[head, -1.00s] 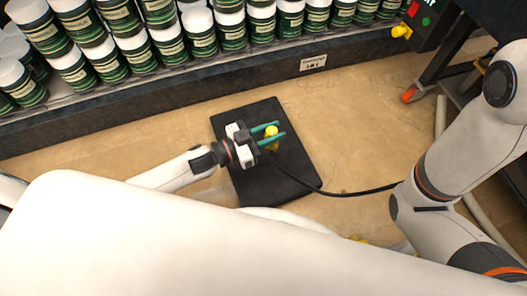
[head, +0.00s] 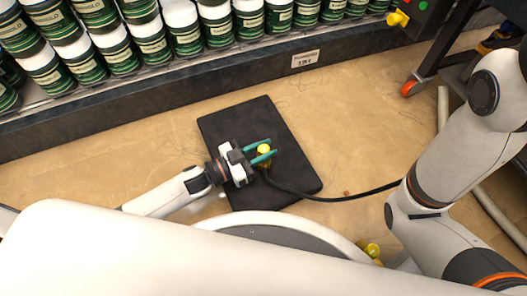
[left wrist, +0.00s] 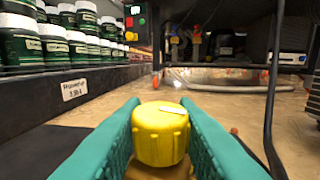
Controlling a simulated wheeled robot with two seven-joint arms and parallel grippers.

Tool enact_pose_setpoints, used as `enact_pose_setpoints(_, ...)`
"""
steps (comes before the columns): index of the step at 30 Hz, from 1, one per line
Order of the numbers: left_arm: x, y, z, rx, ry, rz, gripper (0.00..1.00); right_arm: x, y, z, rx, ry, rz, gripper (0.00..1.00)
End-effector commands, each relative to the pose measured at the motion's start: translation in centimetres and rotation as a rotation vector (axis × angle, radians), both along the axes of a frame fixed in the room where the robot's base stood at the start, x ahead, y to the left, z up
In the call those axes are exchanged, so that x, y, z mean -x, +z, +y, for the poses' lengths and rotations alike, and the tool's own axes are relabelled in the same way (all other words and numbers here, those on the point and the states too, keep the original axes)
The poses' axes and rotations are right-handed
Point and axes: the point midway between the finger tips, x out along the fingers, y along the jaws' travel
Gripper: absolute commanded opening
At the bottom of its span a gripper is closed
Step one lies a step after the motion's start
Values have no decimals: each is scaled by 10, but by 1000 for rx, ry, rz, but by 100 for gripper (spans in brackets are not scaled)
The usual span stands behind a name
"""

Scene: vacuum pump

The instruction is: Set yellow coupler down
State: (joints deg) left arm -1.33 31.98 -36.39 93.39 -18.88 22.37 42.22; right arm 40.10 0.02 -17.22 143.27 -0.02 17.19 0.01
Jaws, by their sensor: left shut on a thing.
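The yellow coupler (head: 264,149) is between the teal fingers of my left gripper (head: 271,148), over the black mat (head: 225,125) on the floor. A black hose (head: 325,199) runs from near the coupler to the right. In the left wrist view the coupler (left wrist: 160,133) stands upright, ribbed, with a pale mark on top. The fingers (left wrist: 158,145) are shut on it from both sides. Whether its lower end touches the mat is hidden. My right gripper is out of view.
Shelves of dark green jars with white lids (head: 250,18) line the back, above a black ledge (head: 215,90). A dark cart with an orange caster (head: 409,88) stands at right. Yellow fittings (head: 372,250) show at the bottom. Floor right of the mat is mostly clear.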

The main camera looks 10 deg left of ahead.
Motion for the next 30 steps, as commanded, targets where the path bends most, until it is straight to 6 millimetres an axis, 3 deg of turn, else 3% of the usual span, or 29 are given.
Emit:
enact_pose_setpoints(7,0,-1,0,2,0,-1,0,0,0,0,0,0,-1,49)
enact_pose_setpoints(8,0,-2,0,0,0,0,28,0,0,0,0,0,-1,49)
enact_pose_setpoints(12,0,-1,0,0,0,0,48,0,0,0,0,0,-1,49)
enact_pose_setpoints(22,0,3,0,-1,0,-1,48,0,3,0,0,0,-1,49)
enact_pose_setpoints(30,31,6,36,-4,2,7,48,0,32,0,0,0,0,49)
